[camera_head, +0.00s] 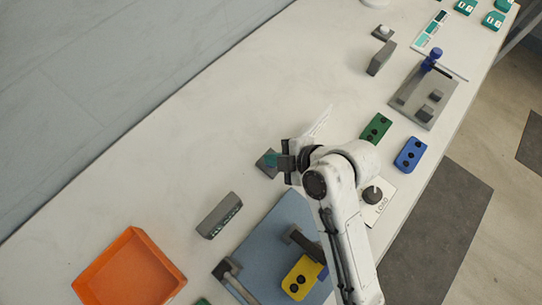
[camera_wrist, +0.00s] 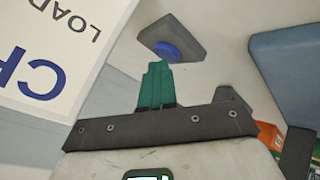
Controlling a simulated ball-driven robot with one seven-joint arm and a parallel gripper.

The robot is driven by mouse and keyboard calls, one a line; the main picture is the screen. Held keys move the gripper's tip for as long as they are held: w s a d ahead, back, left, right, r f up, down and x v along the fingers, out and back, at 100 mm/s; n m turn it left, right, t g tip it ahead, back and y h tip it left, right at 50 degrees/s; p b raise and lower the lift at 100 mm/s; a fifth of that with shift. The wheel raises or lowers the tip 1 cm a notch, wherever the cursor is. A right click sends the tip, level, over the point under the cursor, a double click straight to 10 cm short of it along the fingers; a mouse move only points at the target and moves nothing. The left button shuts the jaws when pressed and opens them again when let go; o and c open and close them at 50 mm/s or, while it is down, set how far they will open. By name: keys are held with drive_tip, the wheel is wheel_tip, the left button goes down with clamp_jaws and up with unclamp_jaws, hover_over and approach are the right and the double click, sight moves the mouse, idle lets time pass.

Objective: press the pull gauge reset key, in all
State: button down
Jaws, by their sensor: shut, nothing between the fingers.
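A dark grey base with a round blue button (camera_wrist: 168,50) stands on the table ahead of my fingertips in the wrist view; it looks like the reset key. No label shows on it. My gripper (camera_wrist: 157,68) has teal fingers closed together, with nothing between them. Their tips reach the lower edge of the button in that picture; I cannot tell whether they touch it. In the head view my gripper (camera_head: 273,160) is over the dark grey base (camera_head: 264,168), which it partly hides; the button is hidden there.
A white card lettered LOAD (camera_wrist: 70,35) is close on the left in the wrist view. In the head view, a grey box with a display (camera_head: 219,215), a blue mat (camera_head: 262,235) and an orange tray (camera_head: 130,232) are nearby. Bare table lies up and left of my gripper.

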drive_tip(key=shift+w+d+r+p, duration=0.1)
drive_tip(key=shift+d+r+p, duration=0.25)
drive_tip(key=shift+r, duration=0.25)
drive_tip(key=shift+a, duration=0.1)
drive_tip(key=shift+r, duration=0.1)
drive_tip(key=shift+r, duration=0.1)
wheel_tip(320, 180, up, 5)
drive_tip(key=p, duration=0.4)
drive_tip(key=shift+a, duration=0.1)
idle(0.6)
